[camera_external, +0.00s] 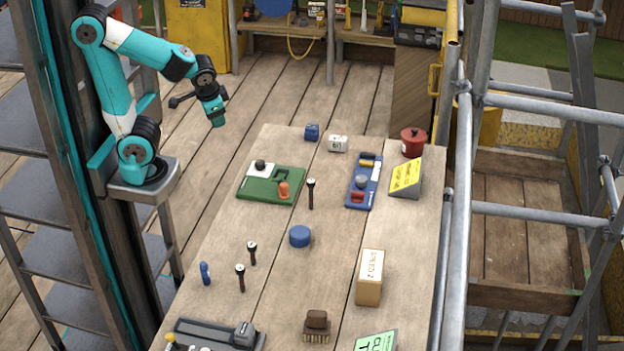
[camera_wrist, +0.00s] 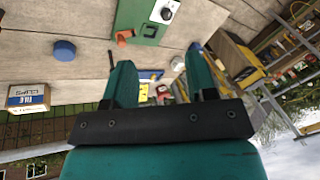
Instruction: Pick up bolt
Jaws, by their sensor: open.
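Several bolt-like pieces with dark shafts and lighter heads stand on the wooden table in the external view. One bolt (camera_external: 311,193) is right of the green board. Two more, a bolt (camera_external: 252,252) and another bolt (camera_external: 240,277), are close together at the left front. A thin dark piece near the left finger in the wrist view may be a bolt, but I cannot tell. My gripper (camera_external: 217,118) is raised beyond the table's left edge, apart from everything. In the wrist view my gripper (camera_wrist: 158,72) has its teal fingers apart with nothing held between them.
The table also holds a green board (camera_external: 256,194), a blue tray (camera_external: 352,198), a blue round cap (camera_external: 300,236), a labelled box (camera_external: 369,279), a brush (camera_external: 317,327), a red pot (camera_external: 413,143) and a grey tray (camera_external: 190,334). Scaffold pipes (camera_external: 458,200) run along the right.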

